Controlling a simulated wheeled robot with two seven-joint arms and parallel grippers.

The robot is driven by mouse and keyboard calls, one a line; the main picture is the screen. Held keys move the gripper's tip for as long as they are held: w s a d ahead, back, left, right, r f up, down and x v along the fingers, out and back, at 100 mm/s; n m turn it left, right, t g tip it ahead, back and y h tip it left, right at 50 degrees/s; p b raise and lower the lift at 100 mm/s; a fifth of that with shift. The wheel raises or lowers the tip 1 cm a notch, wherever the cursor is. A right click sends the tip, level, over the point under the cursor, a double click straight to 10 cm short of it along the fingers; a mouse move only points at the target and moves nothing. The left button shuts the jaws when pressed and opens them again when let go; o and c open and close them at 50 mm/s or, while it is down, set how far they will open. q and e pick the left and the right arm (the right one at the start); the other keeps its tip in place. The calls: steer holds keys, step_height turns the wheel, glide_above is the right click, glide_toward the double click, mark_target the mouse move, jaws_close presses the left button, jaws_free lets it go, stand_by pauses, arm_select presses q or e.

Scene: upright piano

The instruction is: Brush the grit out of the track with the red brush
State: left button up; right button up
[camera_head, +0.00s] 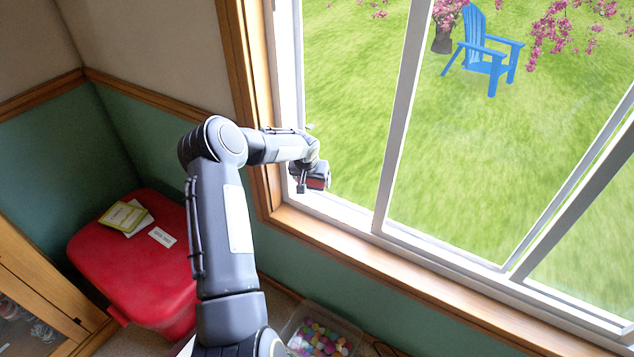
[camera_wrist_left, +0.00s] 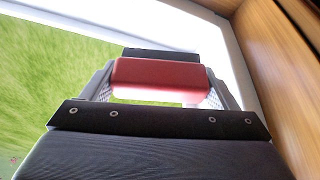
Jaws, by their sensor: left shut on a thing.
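The red brush (camera_wrist_left: 157,78) is gripped between the two fingers of my left gripper (camera_wrist_left: 158,90) in the left wrist view. A dark strip shows along the brush's far edge. In the head view the left gripper (camera_head: 312,180) is at the lower left corner of the window, close to the white window track (camera_head: 345,212), with a bit of the red brush (camera_head: 316,184) showing. I cannot tell whether the brush touches the track. No grit can be made out at this size. My right gripper is in neither view.
The wooden window frame (camera_head: 258,110) stands close on the left of the gripper. A wooden sill (camera_head: 420,270) runs below the track. A red lidded bin (camera_head: 130,265) with papers on it and a clear box (camera_head: 340,322) of coloured balls stand on the floor.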

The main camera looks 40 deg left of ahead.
arm_select(q)
steer(key=shift+f+b, duration=0.4)
steer(key=shift+f, duration=0.35)
steer(key=b, duration=0.2)
glide_above(314, 200)
steer(key=s, duration=0.2)
steer(key=shift+w+d+f, duration=0.1)
steer(key=shift+d+f, duration=0.1)
steer(key=shift+f, duration=0.9)
steer(key=shift+d+f, duration=0.15)
steer(key=shift+f, duration=0.9)
steer(key=shift+f+b, duration=0.4)
steer(key=shift+b, duration=0.05)
steer(key=shift+r, duration=0.1)
